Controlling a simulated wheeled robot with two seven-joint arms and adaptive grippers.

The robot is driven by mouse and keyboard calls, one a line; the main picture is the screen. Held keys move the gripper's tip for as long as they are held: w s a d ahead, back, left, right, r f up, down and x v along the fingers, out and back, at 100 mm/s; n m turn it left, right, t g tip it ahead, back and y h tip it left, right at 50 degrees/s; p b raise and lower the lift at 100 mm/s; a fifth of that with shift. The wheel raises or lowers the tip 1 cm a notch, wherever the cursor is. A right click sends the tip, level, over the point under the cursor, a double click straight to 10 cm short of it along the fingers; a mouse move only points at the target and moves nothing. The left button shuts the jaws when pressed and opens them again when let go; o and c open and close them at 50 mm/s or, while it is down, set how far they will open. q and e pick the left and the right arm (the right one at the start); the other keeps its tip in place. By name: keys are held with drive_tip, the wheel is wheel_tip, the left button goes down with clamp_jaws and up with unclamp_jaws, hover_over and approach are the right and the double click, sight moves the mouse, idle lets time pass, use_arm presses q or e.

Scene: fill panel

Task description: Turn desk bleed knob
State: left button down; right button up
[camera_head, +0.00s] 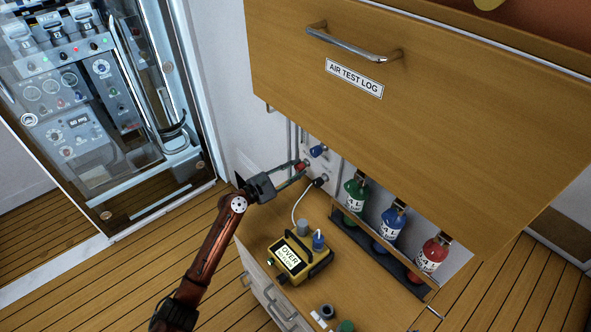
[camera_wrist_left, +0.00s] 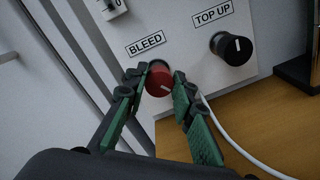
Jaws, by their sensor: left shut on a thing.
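The red bleed knob (camera_wrist_left: 159,82) sits on a white wall panel (camera_wrist_left: 190,48) under a "BLEED" label (camera_wrist_left: 146,44) in the left wrist view. Its white pointer mark is angled toward the lower right. My left gripper (camera_wrist_left: 160,78) is shut on the knob, with one green-padded finger on each side. In the head view my left gripper (camera_head: 296,170) reaches the panel from the left, and the red knob (camera_head: 302,166) shows at its tips. My right gripper is not in view.
A black "TOP UP" knob (camera_wrist_left: 232,47) is right of the bleed knob; a white cable runs below. A blue knob (camera_head: 318,150) is nearby. A yellow meter (camera_head: 299,255) reading "OVER" and a rack of green, blue and red bottles stand on the desk under the "AIR TEST LOG" drawer (camera_head: 440,110).

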use_arm(q)
drive_tip(key=shift+m, duration=0.7)
drive_tip(key=c, duration=1.6)
unclamp_jaws()
